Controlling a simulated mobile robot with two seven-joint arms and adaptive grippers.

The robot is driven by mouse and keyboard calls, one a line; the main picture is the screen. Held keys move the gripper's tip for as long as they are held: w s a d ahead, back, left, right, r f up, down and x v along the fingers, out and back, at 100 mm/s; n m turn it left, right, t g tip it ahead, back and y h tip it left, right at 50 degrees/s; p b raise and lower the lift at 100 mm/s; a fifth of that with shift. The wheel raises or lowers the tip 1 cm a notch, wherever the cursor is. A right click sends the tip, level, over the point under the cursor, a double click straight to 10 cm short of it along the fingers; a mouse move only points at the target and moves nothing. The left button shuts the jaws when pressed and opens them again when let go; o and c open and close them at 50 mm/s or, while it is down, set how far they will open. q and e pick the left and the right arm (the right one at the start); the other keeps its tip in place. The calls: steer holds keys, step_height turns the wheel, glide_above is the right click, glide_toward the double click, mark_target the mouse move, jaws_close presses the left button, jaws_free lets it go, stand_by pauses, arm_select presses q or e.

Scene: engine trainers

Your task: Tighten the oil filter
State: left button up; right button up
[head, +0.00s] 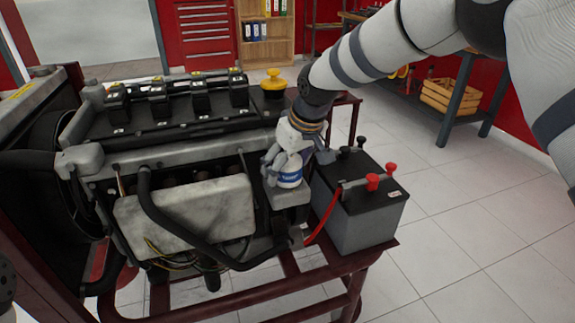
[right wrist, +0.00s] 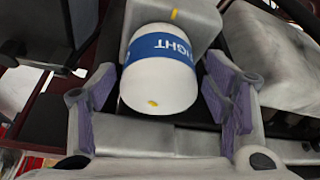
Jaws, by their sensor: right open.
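The oil filter (head: 290,173) is a small white canister with a blue band, at the right end of the engine. In the right wrist view the oil filter (right wrist: 165,62) sits against a grey mount (right wrist: 200,22). The mount has a yellow mark, and the filter's near end has a yellow dot. My right gripper (head: 283,165) is at the filter. In the right wrist view its purple-padded fingers (right wrist: 160,100) are open, one on each side of the filter, with visible gaps. My left gripper is not in view.
The engine (head: 185,215) stands on a dark red frame (head: 335,268). A black battery (head: 360,215) with red and black terminals and a red cable is close to the right of the filter. A black hose (head: 180,230) crosses the engine's front. Tiled floor (head: 480,230) lies clear at right.

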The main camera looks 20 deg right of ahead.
steer(key=c, duration=1.1)
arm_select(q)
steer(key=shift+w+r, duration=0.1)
arm_select(e)
steer(key=shift+r, duration=0.1)
steer(key=shift+r+m+h+p, duration=0.1)
steer(key=shift+m+h+p, duration=0.3)
steer(key=shift+m, duration=1.4)
steer(key=shift+f+m+h+p, duration=0.15)
steer(key=shift+m+h, duration=0.2)
steer(key=shift+m, duration=0.25)
steer(key=shift+f+m+h+p, duration=0.15)
steer(key=shift+m+h, duration=0.2)
steer(key=shift+m, duration=0.25)
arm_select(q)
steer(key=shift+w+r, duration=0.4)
arm_select(e)
steer(key=shift+m+h, duration=0.5)
steer(key=shift+m, duration=0.9)
